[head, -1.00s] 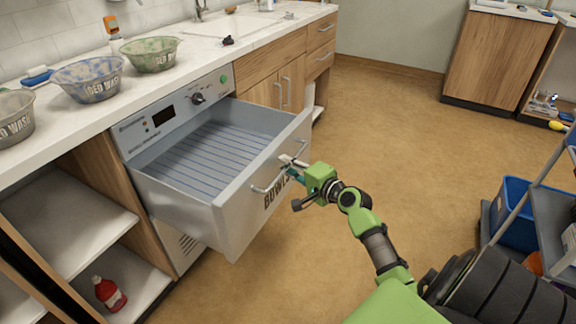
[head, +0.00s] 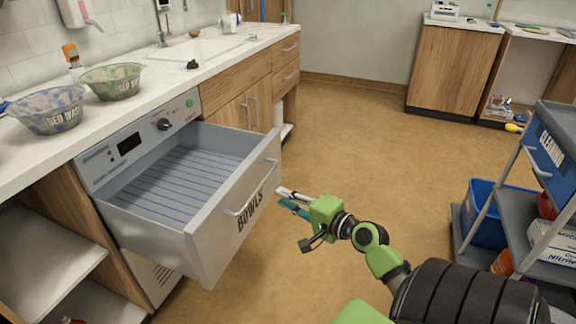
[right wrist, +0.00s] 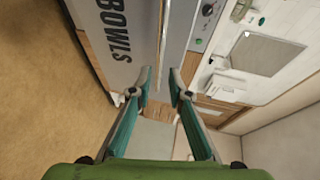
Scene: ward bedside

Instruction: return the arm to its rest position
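My right gripper (head: 284,199) is open and empty, a short way to the right of the drawer front. Its two teal fingers (right wrist: 160,88) stand apart in the right wrist view with nothing between them. The right arm is green and black and stretches out over the floor. The drawer (head: 214,235), marked BOWLS, is pulled out and looks empty, with a ribbed bottom. Its bar handle (head: 252,192) is clear of the fingers. The drawer front (right wrist: 118,35) also shows in the right wrist view, left of the fingers. My left gripper is not in view.
A blue-mottled bowl (head: 47,112) and a green-mottled bowl (head: 112,83) stand on the counter (head: 150,78). A cleaning cart (head: 545,200) with a blue bin (head: 486,215) stands at the right. The floor between is clear.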

